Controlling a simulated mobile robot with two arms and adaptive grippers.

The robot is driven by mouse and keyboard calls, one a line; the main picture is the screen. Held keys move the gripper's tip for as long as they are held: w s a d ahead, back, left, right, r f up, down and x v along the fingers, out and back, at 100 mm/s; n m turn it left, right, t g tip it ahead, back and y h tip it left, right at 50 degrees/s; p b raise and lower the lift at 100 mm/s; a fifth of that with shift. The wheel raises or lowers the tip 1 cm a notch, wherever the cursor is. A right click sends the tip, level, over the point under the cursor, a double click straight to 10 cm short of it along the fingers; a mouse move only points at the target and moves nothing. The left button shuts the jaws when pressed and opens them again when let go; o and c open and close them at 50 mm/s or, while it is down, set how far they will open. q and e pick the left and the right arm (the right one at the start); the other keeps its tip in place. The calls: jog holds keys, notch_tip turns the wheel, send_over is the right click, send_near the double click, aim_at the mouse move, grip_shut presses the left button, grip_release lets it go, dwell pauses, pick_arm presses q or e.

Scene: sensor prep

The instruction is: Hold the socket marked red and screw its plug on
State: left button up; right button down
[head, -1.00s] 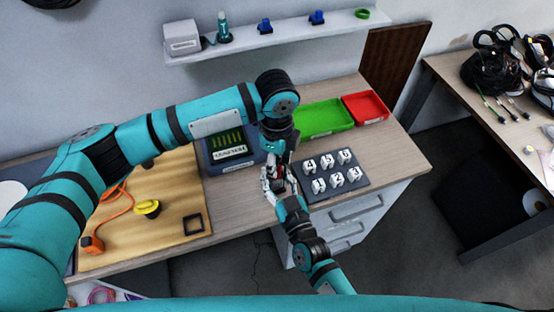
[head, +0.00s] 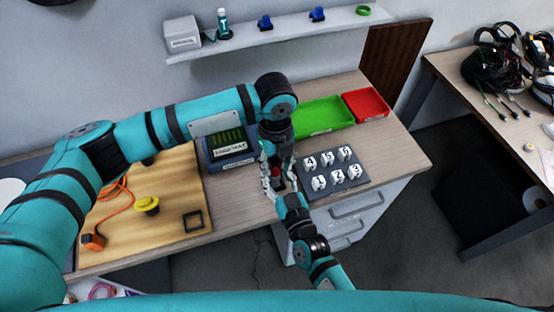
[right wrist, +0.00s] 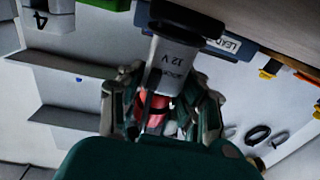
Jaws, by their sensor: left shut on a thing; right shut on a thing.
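The red-marked socket (head: 277,173) is upright between the fingers of my right gripper (head: 278,178), which is shut on it. In the right wrist view the socket (right wrist: 172,75) has a grey body lettered 12 V, with a red part between the fingers of my right gripper (right wrist: 165,112). A black piece (right wrist: 186,20) sits across the end of the socket's body; I cannot tell if it is the plug. My left gripper (head: 278,150) comes from above, right over the socket, and is shut. What it holds is mostly hidden in the head view.
A dark rack (head: 342,187) with several numbered white blocks lies just right of my grippers. Behind stand a green tray (head: 330,129), a red tray (head: 369,119) and a labelled box (head: 226,165). A wooden board (head: 175,220) with an orange cable lies left. A shelf (head: 280,41) runs above.

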pick_arm(q)
jog(key=m, duration=0.4)
jog(key=shift+a+m, duration=0.2)
jog(key=shift+m, duration=0.2)
jog(key=m, duration=0.4)
jog(key=shift+a, duration=0.1)
jog(key=m, duration=0.4)
jog(key=shift+w+a+m, duration=0.1)
jog(key=shift+m, duration=0.3)
jog(key=m, duration=0.5)
jog(key=shift+w+a, duration=0.1)
jog(key=o, duration=0.7)
jog(key=shift+o, duration=0.2)
